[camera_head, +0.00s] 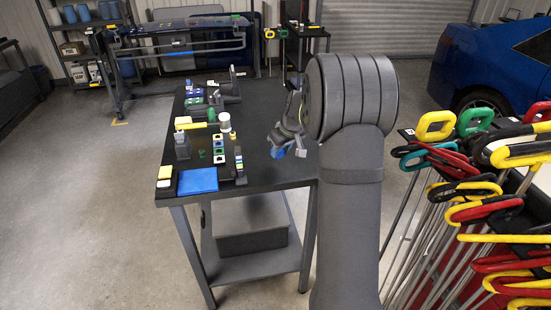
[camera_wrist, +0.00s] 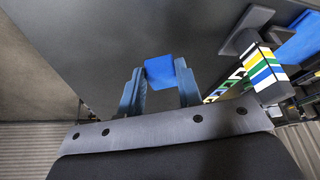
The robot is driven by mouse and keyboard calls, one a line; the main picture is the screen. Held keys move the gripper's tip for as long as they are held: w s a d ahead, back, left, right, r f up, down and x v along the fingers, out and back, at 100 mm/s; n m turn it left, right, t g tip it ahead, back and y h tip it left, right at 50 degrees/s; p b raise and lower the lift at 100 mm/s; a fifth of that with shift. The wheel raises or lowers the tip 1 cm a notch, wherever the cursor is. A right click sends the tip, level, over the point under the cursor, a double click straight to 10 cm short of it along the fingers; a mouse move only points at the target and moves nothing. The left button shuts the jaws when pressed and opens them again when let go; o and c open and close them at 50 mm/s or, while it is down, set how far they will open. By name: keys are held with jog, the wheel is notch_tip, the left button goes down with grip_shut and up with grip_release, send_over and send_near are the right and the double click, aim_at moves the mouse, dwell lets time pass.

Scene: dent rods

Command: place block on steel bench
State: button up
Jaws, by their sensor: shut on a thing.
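A blue block (camera_wrist: 160,71) is held between the two fingertips of my gripper (camera_wrist: 161,86) in the wrist view. In the head view my gripper (camera_head: 288,150) hangs over the right part of the dark steel bench (camera_head: 265,178), with a spot of blue at its tip. The bench's dark top also fills much of the wrist view (camera_wrist: 90,40). I cannot tell whether the block touches the bench top.
The bench around my gripper is clear. A rack of colour-handled rods (camera_head: 470,180) stands at right.

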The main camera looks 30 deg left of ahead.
aim_at(279, 156)
jog(key=shift+s+a+f, duration=0.1)
jog(key=shift+a+f, duration=0.35)
jog(key=shift+a, duration=0.35)
jog(key=shift+f, duration=2.05)
jog(key=o, duration=0.9)
jog(key=shift+f, duration=0.15)
jog(key=shift+o, duration=0.3)
jog(key=v, duration=1.2)
jog(key=shift+s, duration=0.1)
